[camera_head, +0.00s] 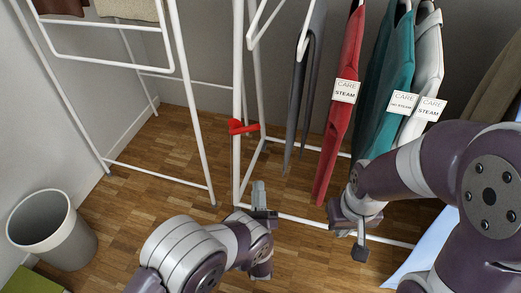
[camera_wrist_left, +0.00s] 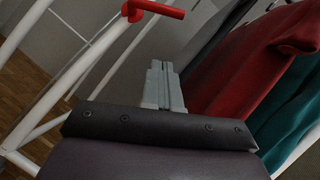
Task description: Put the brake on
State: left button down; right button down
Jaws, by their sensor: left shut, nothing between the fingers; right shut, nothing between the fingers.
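The red brake lever (camera_head: 241,127) sits on a white upright post of the clothes rack (camera_head: 237,80). Its short arm points to the right. In the left wrist view the red lever (camera_wrist_left: 152,10) is at the top, beyond the fingertips and a little left of them. My left gripper (camera_head: 259,188) is shut and empty, below and slightly right of the lever, apart from it. Its closed fingers also show in the left wrist view (camera_wrist_left: 162,75). My right gripper (camera_head: 360,252) is shut and empty, lower right, near the rack's bottom rail.
A red garment (camera_head: 345,95), a teal garment (camera_head: 395,75) and grey trousers (camera_head: 308,75) hang on the rack, some with care tags. Another white rack (camera_head: 195,120) stands left. A grey bin (camera_head: 45,225) is at lower left. The wooden floor between is clear.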

pick_arm(q)
jog(key=s+a+r+b+x, duration=0.1)
jog(key=b+x, duration=0.4)
jog(key=x, duration=0.8)
jog(key=shift+a+r+m, duration=0.25)
jog(key=shift+r+m, duration=0.05)
jog(key=shift+r, duration=0.25)
jog(key=shift+s, duration=0.1)
jog(key=shift+r+n+g+y+p, duration=0.3)
jog(key=shift+n+y+p, duration=0.25)
jog(key=shift+n, duration=0.55)
